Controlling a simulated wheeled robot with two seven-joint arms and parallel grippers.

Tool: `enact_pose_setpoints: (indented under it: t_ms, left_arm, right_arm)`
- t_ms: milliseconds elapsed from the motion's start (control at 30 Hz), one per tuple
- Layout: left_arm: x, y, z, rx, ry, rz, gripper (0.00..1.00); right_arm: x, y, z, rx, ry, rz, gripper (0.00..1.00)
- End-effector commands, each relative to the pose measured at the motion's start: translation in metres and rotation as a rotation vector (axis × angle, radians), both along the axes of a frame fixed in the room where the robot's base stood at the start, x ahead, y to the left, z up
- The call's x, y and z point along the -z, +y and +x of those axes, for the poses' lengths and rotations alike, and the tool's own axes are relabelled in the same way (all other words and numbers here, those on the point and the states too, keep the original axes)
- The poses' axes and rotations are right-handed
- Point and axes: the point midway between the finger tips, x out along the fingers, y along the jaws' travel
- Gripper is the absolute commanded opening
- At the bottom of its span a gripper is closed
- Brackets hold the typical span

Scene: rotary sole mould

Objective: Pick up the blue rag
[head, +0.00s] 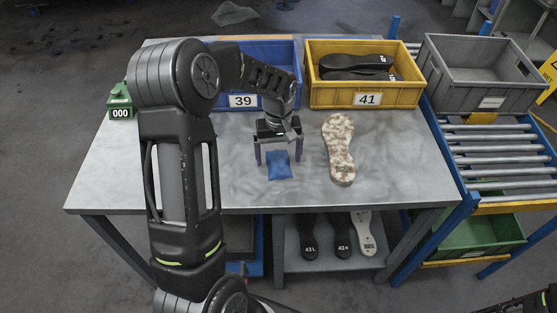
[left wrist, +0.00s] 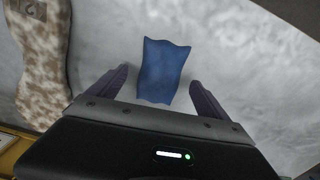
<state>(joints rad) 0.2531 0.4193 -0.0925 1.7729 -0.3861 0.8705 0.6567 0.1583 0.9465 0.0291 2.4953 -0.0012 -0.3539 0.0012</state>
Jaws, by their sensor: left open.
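The blue rag (head: 279,165) lies flat on the grey metal table in the head view, in front of the blue crate. It also shows in the left wrist view (left wrist: 163,70), between and just beyond the fingers. My left gripper (head: 278,162) is open and points down over the rag, with one finger on either side of it. In the left wrist view the left gripper (left wrist: 158,88) is apart from the rag on both sides. How high the fingertips are above the table is hard to tell. My right gripper is not in view.
A mottled sole (head: 339,150) lies right of the rag. A blue crate (head: 243,114) marked 39 and a yellow crate (head: 368,99) marked 41 with dark soles stand behind. A green counter (head: 120,101) is at the table's left. The table's front right (head: 395,170) is clear.

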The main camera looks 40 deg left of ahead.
Motion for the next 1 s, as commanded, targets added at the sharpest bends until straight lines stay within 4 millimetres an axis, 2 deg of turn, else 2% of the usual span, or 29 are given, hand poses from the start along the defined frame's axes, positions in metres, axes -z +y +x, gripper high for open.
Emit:
enact_pose_setpoints:
  t_ms: [133,667,1000]
  left_arm:
    - [0.0062,0.0001,-0.0002,-0.001,0.000,0.000,0.89]
    - [0.0057,0.0001,0.0000,-0.001,-0.001,0.001,0.89]
    - [0.0056,0.0001,0.0000,0.000,-0.001,0.001,0.61]
  right_arm:
    - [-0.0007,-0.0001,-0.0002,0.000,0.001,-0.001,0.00]
    - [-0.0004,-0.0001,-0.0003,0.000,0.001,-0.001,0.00]
    - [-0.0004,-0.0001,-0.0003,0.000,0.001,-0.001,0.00]
